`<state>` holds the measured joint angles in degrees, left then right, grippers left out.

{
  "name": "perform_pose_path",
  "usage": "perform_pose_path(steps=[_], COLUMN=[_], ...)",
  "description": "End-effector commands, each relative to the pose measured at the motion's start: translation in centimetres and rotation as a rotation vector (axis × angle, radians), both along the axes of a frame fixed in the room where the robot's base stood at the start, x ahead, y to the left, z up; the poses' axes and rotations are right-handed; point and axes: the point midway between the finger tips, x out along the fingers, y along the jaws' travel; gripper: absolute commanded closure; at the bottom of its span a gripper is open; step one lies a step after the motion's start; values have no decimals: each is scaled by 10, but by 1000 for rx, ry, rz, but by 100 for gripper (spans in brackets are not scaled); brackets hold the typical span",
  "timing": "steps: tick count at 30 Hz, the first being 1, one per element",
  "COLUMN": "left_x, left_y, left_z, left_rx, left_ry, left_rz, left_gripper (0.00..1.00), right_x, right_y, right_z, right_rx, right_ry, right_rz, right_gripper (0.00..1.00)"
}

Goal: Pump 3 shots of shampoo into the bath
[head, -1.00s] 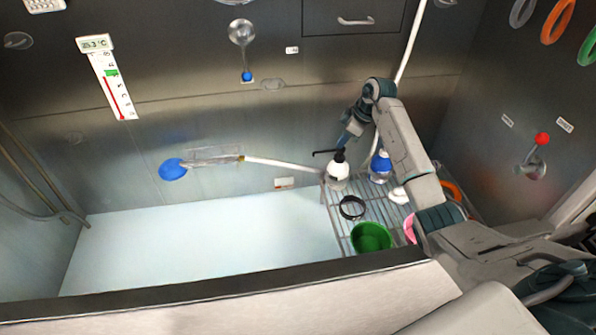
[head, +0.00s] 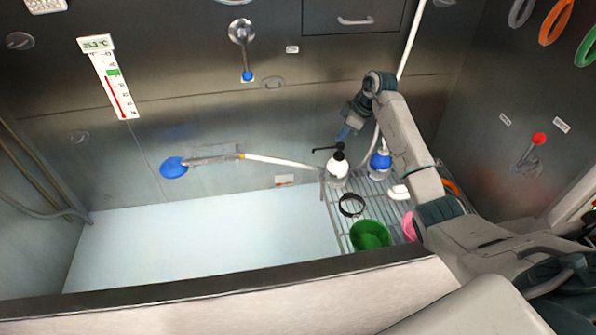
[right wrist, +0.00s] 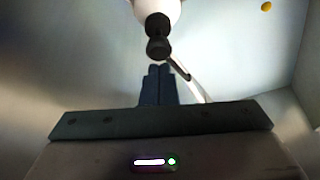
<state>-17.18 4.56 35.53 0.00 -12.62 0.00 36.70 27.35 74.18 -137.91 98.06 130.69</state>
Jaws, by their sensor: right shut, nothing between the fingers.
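The shampoo bottle (head: 337,168) is white with a black pump head (head: 338,147) and stands upright at the back left of the wire rack. Its spout points left toward the bath (head: 210,240). My right gripper (head: 344,134) is shut and empty, just above the pump head, with a small gap seeming to lie between them. In the right wrist view my shut fingers (right wrist: 158,85) point at the black pump head (right wrist: 158,45), with the white bottle (right wrist: 157,10) beyond. My left gripper is not in view.
The wire rack (head: 345,222) also holds a blue-and-clear bottle (head: 380,165), a black ring (head: 351,205), a green bowl (head: 370,235) and a pink item (head: 408,225). A blue shower head (head: 173,167) with a white hose hangs on the back wall.

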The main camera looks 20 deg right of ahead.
Motion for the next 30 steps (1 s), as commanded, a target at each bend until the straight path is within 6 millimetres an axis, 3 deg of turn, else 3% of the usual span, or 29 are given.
perform_pose_path(steps=[24, 30], left_x=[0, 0], left_y=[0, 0], left_z=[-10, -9], left_rx=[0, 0], left_ry=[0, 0], left_rz=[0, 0], left_gripper=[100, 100], right_x=[-1, -1], right_y=[0, 0], right_z=[-30, -29], right_rx=[1, 1], right_ry=[4, 5], right_rz=[0, 1], right_gripper=[100, 100])
